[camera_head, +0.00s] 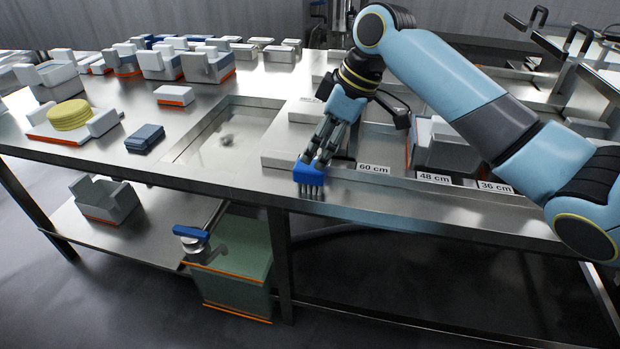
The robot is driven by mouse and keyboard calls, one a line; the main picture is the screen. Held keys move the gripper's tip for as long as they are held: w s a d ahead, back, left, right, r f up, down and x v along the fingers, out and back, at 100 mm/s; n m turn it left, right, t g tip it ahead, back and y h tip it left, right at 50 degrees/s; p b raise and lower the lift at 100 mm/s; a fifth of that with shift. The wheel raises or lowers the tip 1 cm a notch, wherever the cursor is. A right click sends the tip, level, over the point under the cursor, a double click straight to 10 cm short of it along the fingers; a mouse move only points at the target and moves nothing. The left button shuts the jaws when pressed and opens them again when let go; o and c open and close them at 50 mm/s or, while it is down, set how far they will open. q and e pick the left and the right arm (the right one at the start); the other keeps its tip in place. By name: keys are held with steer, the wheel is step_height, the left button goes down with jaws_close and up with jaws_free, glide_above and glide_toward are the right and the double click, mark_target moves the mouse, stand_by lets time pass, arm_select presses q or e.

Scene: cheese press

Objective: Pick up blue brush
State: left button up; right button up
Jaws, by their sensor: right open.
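The blue brush (308,174) is at the front edge of the steel table, with its bristles pointing down toward the front. My right gripper (318,160) reaches down to it from above, with its fingers at the top of the brush head. The jaws are open, and I cannot tell whether they touch the brush. The far side of the brush is hidden by the fingers. My left gripper is not in view.
The steel table (225,176) has a sunken basin (222,140) left of the brush. Dark blue cloths (145,138), a yellow cheese (70,115) and several moulds stand further left. Labelled press bays lie right. A greenish bin (232,260) stands below.

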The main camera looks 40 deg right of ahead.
mark_target(313, 165)
steer(key=b+x, duration=0.1)
steer(key=x, duration=0.2)
steer(key=b+x, duration=0.1)
steer(key=x, duration=0.2)
steer(key=shift+s+f, duration=0.1)
steer(key=shift+f, duration=0.3)
steer(key=shift+d+r, duration=0.1)
steer(key=c, duration=0.9)
